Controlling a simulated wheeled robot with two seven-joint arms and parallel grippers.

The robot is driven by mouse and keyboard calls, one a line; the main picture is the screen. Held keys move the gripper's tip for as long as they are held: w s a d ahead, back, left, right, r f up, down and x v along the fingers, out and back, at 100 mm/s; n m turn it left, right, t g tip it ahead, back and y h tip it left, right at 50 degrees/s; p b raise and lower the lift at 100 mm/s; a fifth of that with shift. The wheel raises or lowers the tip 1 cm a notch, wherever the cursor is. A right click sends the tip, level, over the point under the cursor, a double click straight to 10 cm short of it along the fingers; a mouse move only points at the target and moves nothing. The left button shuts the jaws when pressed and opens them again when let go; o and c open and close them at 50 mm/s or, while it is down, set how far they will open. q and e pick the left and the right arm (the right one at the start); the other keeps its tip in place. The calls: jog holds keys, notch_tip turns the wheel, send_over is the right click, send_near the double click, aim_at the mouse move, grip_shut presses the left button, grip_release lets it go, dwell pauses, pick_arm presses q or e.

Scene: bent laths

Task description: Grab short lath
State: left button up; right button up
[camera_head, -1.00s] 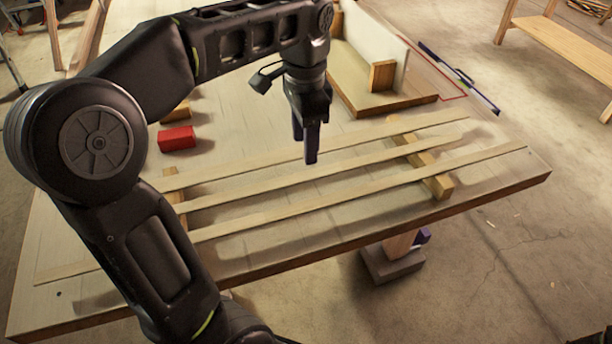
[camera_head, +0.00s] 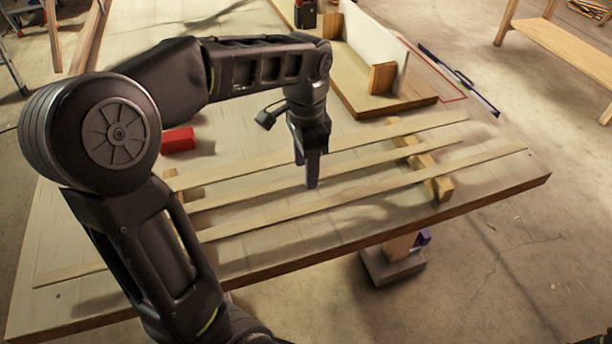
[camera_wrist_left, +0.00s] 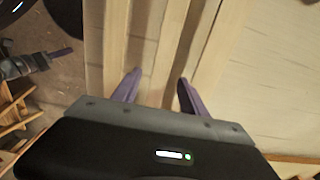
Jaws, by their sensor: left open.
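Three thin pale laths lie side by side across wooden blocks on the workbench. In the head view the middle lath (camera_head: 385,158) looks shortest, the front lath (camera_head: 400,190) is longest, and the back lath (camera_head: 400,132) lies behind. My left gripper (camera_head: 309,184) points down with its purple fingers at the middle lath. In the left wrist view the open fingers (camera_wrist_left: 158,82) stand apart, with a lath (camera_wrist_left: 147,40) running between them. Whether the fingertips reach below its faces cannot be told. My right gripper is not in view.
The workbench (camera_head: 110,303) has its front edge just before the laths. A wooden block (camera_head: 437,186) supports their right ends. A red block (camera_head: 178,140) lies behind their left part. A wooden fixture with a white panel (camera_head: 365,45) stands at the back.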

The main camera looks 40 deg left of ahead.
pick_arm(q)
jog(key=shift+f, duration=0.5)
jog(key=shift+c, duration=0.4)
grip_shut()
